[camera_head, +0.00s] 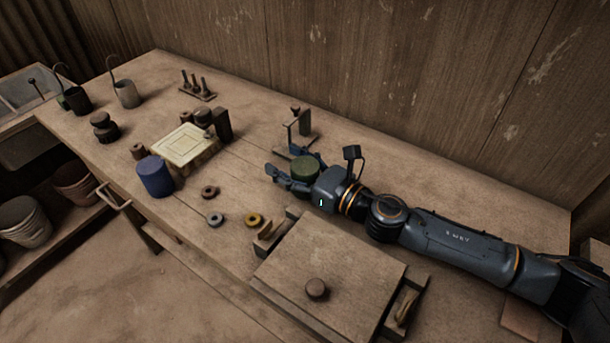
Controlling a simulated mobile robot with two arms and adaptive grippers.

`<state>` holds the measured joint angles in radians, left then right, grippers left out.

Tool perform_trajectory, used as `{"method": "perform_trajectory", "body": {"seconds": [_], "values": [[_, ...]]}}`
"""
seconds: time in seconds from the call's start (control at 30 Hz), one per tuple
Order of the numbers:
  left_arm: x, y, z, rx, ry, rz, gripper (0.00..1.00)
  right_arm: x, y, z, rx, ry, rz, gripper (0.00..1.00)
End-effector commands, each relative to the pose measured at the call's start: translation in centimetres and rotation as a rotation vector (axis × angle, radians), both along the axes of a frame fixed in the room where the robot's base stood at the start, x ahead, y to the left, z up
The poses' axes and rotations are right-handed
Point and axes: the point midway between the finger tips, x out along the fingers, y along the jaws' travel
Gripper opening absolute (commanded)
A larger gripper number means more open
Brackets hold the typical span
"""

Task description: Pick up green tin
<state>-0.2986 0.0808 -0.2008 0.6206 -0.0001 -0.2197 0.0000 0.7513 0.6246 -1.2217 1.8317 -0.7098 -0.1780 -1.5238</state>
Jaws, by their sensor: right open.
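A green tin (306,167), short and round, stands on the workbench right at my right gripper. My right gripper (282,162) comes in from the right, low over the bench. Its fingers are open and reach past the tin on either side, with the tin between them near the palm. I cannot tell whether a finger touches it. The tin's lower part is hidden by the near finger. My left gripper is not in view.
A small wooden stand (299,128) is just behind the tin. A blue tin (155,176) and a cream tile (184,144) are to the left. A large board with a knob (330,265) lies in front. Several small rings lie between. The bench's back right is clear.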

Motion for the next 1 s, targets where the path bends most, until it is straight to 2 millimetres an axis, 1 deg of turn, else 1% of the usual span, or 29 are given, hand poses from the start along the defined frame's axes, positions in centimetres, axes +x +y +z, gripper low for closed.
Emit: {"method": "perform_trajectory", "body": {"seconds": [0.07, 0.1, 0.17, 0.2, 0.27, 0.3, 0.33, 0.37, 0.8, 0.87, 1.0], "values": [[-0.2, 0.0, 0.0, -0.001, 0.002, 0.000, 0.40, 0.0, 0.0, 0.0, 0.000, 0.000, 0.000, 0.59], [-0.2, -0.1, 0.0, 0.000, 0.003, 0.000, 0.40, 0.0, 0.0, 0.0, 0.000, 0.000, 0.000, 0.51], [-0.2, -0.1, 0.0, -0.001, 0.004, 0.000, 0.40, 0.0, 0.0, 0.0, 0.000, 0.000, 0.000, 0.38], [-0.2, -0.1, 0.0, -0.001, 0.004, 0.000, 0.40, 0.0, 0.0, 0.0, 0.000, 0.000, 0.000, 0.30], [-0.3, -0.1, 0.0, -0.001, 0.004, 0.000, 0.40, 0.0, 0.0, 0.0, 0.000, 0.000, 0.000, 0.18], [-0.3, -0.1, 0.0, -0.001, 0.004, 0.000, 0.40, 0.0, 0.0, 0.0, 0.000, 0.000, 0.000, 0.10], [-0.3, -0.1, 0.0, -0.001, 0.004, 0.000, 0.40, 0.0, 0.0, 0.0, 0.000, 0.000, 0.000, 0.04], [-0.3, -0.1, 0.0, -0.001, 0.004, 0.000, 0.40, 0.0, 0.0, 0.0, 0.000, 0.000, 0.000, 0.01], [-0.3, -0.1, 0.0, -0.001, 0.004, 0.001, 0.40, 0.0, 0.0, 0.2, 0.000, -0.001, 0.000, 0.00], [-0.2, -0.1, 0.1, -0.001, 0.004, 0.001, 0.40, 0.0, 0.0, 0.4, 0.001, -0.002, 0.000, 0.00], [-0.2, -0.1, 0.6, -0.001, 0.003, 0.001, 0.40, 0.0, 0.0, 1.5, 0.001, -0.006, 0.001, 0.00]]}}
